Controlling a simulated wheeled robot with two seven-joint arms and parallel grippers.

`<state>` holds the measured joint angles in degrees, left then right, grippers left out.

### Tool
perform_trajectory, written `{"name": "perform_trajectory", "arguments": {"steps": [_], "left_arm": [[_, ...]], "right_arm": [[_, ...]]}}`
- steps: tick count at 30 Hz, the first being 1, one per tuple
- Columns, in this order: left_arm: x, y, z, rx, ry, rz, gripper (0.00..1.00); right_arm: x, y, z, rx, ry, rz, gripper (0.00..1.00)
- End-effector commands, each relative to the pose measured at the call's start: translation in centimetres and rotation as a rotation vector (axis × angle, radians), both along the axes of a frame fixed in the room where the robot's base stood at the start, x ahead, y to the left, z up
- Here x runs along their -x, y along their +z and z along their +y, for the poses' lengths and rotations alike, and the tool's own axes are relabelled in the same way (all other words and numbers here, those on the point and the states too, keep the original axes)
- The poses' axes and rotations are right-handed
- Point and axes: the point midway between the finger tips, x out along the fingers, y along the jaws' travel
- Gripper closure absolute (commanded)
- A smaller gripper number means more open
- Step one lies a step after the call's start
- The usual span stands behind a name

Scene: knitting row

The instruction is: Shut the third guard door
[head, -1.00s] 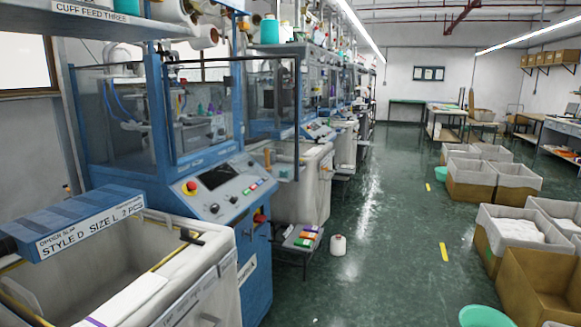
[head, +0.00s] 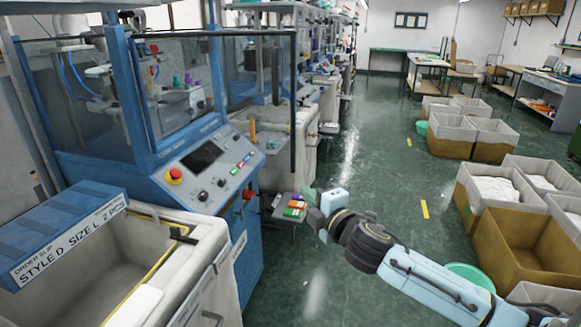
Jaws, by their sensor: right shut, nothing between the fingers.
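The nearest blue knitting machine (head: 105,165) stands at the left. Its guard door, a clear panel in a dark frame (head: 294,105), stands swung out toward the aisle. I cannot tell from the picture whether it is the third one. My right gripper (head: 313,207) is over the aisle at centre, to the right of and lower in the picture than the door's outer edge, apparently apart from it. It is shut and empty. My left gripper is not in view.
A control panel (head: 205,165) with a red button is below the door. A grey bin (head: 210,240) with an order-slip box (head: 70,228) is in front. Cartons (head: 500,262) line the right side.

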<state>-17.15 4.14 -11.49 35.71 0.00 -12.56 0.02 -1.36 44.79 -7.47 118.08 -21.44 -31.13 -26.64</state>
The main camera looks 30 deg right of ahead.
Motion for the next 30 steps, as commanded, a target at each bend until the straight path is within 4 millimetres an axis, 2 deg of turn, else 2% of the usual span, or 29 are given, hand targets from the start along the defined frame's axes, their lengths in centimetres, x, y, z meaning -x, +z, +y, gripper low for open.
{"name": "perform_trajectory", "arguments": {"steps": [5,17,18,24,30], "left_arm": [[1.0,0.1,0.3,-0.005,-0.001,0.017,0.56],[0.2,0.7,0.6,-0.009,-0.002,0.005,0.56],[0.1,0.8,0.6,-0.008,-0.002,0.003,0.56],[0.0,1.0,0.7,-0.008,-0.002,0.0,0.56],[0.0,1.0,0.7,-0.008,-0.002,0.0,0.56]], "right_arm": [[-2.5,0.0,-0.2,-0.004,-0.001,0.0,1.0],[-9.5,0.0,-0.5,-0.005,-0.001,0.001,1.0],[-9.9,0.0,-1.1,-0.002,-0.003,0.002,1.0],[-11.4,-0.1,-2.9,-0.003,-0.001,0.002,1.0],[-11.9,-0.2,-3.5,-0.004,0.0,0.003,1.0]]}}
